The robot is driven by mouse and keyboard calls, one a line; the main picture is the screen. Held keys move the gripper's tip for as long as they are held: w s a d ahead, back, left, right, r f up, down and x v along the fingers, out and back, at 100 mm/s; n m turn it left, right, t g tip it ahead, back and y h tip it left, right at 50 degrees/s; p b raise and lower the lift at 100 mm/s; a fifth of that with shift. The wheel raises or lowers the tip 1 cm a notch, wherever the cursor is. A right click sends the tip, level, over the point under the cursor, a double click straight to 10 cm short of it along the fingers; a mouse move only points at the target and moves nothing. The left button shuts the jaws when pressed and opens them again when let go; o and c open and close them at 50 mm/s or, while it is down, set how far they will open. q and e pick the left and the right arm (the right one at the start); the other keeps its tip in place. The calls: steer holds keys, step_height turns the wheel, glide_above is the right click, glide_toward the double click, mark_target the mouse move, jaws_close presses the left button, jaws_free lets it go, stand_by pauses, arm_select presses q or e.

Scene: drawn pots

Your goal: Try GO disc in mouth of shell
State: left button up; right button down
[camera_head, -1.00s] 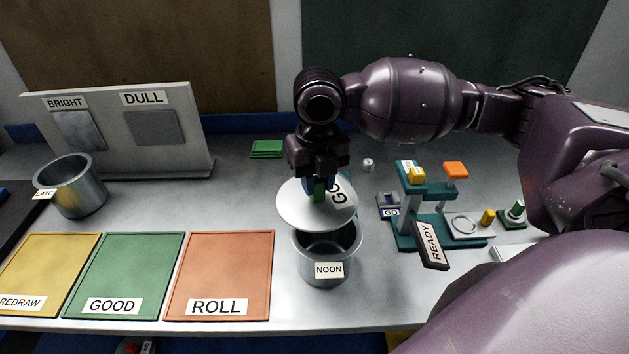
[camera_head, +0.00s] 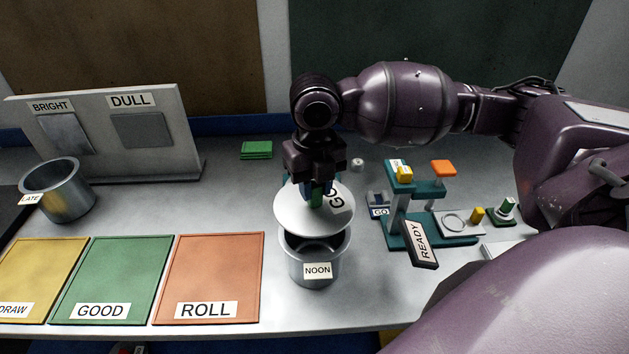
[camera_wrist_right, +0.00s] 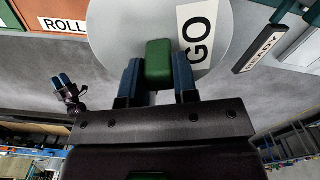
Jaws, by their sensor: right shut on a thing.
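The GO disc (camera_head: 298,218) is a round pale plate with a "GO" label and a green grip block. My right gripper (camera_head: 317,194) is shut on the green block (camera_wrist_right: 158,60) and holds the disc above the NOON pot. In the right wrist view the disc (camera_wrist_right: 128,27) spreads beyond my fingers. The metal shell labelled NOON (camera_head: 317,270) stands on the bench, its dark mouth open and partly hidden by the disc. The disc looks tilted; whether it touches the rim I cannot tell.
Yellow, green GOOD (camera_head: 112,275) and orange ROLL (camera_head: 210,270) mats lie left of the NOON pot. A LATE pot (camera_head: 62,195) stands far left, before a BRIGHT/DULL panel (camera_head: 185,145). A teal stand (camera_head: 400,212) with a READY sign (camera_head: 422,243) is at right.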

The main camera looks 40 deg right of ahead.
mark_target(315, 208)
steer(key=shift+f+b, duration=0.65)
steer(key=shift+f, duration=1.7)
arm_select(q)
steer(key=shift+w+d+f, duration=0.1)
steer(key=shift+w+f, duration=0.05)
steer(key=shift+w, duration=0.25)
arm_select(e)
steer(key=shift+f, duration=0.1)
arm_select(q)
steer(key=shift+s+f, duration=0.1)
steer(key=shift+f, duration=0.05)
arm_select(e)
steer(key=shift+f, duration=0.1)
steer(key=shift+f, duration=0.55)
steer(key=c, duration=0.8)
jaws_free()
steer(key=shift+r, duration=0.1)
step_height(315, 208, up, 11)
steer(key=shift+f, duration=0.2)
